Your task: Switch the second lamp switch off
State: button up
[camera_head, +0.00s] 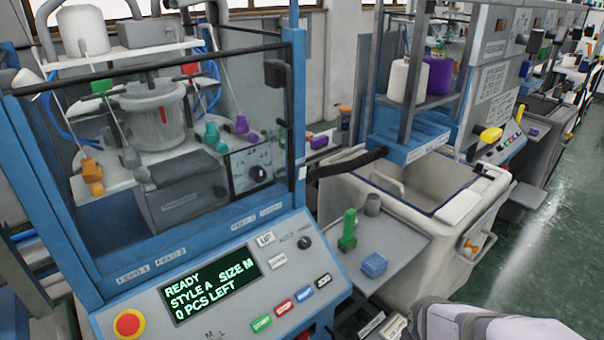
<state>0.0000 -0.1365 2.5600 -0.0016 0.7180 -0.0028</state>
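No part that I can surely tell as the second lamp switch shows. The near blue knitting machine (62,190) has a front control panel (110,318) with a display reading "READY, STYLE A, SIZE M, 0 PCS LEFT". Right of the display are a small black knob (304,242) and small labelled plates. Below it is a row of green (261,323), red, blue and black buttons. A pale grey part of my arm shows at the bottom right edge. My gripper does not show.
A red stop button (129,323) with a yellow ring is at the panel's left. A side shelf (395,245) holds a green piece (348,230) and a blue piece (374,265). A pale bin (400,215) stands behind it. More machines line the right; the aisle floor (555,240) is clear.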

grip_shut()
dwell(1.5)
